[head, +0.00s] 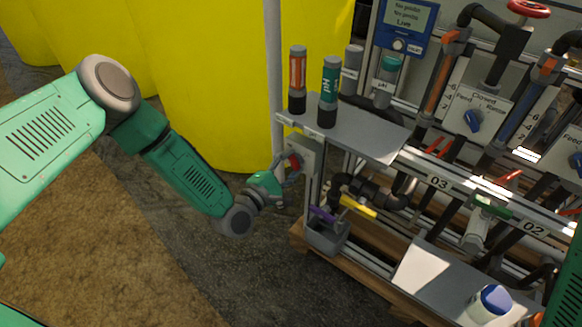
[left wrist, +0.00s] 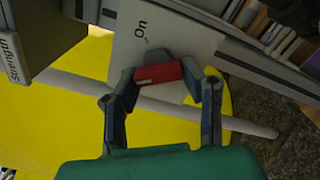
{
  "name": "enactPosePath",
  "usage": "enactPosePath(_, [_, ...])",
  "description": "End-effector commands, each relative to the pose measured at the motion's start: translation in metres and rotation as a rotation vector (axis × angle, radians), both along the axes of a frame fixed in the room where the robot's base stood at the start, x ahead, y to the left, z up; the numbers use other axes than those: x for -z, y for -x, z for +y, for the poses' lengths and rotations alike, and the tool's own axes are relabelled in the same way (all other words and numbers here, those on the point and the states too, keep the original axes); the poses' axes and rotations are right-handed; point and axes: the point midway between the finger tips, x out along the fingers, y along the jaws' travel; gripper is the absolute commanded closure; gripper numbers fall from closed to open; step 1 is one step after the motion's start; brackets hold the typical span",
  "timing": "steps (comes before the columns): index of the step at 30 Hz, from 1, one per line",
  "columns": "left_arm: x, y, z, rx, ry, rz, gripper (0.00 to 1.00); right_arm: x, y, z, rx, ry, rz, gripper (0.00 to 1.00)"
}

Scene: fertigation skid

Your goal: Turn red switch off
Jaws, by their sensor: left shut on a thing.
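The red switch (left wrist: 158,73) is a red handle on a light grey box (left wrist: 170,40) marked "On" in the left wrist view. In the head view the switch (head: 294,161) is a small red patch on the box at the skid's left end, partly hidden by my gripper. My left gripper (left wrist: 160,85) has one finger at each end of the red handle and is shut on it. It also shows in the head view (head: 284,176), at the end of my green arm. My right gripper is not in view.
A grey shelf (head: 355,128) above the switch holds an orange-labelled probe (head: 297,78) and a green-labelled probe (head: 329,90). Yellow (head: 343,207) and purple (head: 322,214) handles sit below right. Large yellow tanks (head: 205,75) stand behind. Bare floor (head: 190,265) lies left of the skid.

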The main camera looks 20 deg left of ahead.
Motion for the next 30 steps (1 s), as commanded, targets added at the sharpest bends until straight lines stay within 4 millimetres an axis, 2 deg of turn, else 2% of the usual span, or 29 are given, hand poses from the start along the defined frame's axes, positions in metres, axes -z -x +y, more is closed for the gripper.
enactPosePath(1, [0.008,0.004,0.0,0.004,0.027,0.025,0.93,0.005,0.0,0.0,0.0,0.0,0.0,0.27])
enactPosePath(13, [0.008,0.005,-0.002,0.005,0.195,0.088,0.93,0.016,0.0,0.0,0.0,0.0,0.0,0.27])
enactPosePath(30, [0.008,0.005,-0.002,0.005,0.219,0.099,0.93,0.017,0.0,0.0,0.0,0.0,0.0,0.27])
